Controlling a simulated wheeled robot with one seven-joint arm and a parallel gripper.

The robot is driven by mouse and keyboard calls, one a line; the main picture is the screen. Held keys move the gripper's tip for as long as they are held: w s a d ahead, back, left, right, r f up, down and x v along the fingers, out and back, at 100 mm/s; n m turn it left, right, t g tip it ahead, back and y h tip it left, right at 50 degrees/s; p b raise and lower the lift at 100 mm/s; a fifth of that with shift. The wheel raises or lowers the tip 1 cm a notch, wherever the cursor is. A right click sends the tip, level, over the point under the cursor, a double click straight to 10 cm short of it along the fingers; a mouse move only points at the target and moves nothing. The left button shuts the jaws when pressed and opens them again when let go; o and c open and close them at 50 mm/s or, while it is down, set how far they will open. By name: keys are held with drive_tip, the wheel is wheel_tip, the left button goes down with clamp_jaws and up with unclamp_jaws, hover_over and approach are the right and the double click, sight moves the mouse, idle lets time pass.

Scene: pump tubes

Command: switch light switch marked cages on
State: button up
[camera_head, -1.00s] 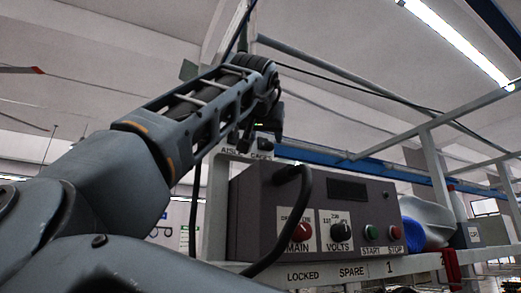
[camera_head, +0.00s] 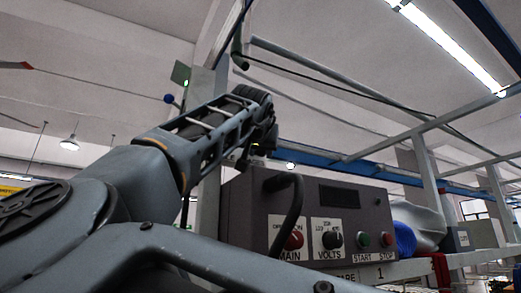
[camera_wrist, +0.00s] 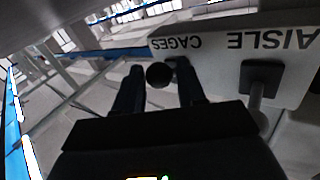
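The cages switch shows in the wrist view as a lever with a dark round knob (camera_wrist: 159,75), beside the upside-down CAGES label (camera_wrist: 182,43). My gripper (camera_wrist: 158,98) is open, with one finger on each side of the knob in the picture; I cannot tell whether either touches it. The aisle switch (camera_wrist: 262,82) stands to the right, under the AISLE label (camera_wrist: 271,40), outside the fingers. In the head view my gripper (camera_head: 253,152) is at the upper left of the grey control box, and the cages switch is hidden behind it.
The grey control box (camera_head: 355,215) has a red MAIN knob (camera_head: 293,240), a black VOLTS knob (camera_head: 336,240) and start and stop buttons. Frame posts and rails stand around.

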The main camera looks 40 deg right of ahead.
drive_tip(key=c, duration=0.6)
drive_tip(key=shift+r, duration=0.15)
drive_tip(key=r+n+g+y, duration=0.2)
drive_tip(key=g, duration=0.1)
drive_tip(key=shift+s+r+y, duration=0.1)
drive_tip(key=shift+s+y, duration=0.2)
drive_tip(key=shift+w+r+n+g+y, duration=0.2)
drive_tip(key=shift+r+n+g+y, duration=0.75)
drive_tip(key=shift+g, duration=0.65)
drive_tip(key=shift+c, duration=0.2)
drive_tip(key=o, duration=1)
drive_tip(key=shift+w, duration=0.1)
drive_tip(key=shift+o, duration=0.2)
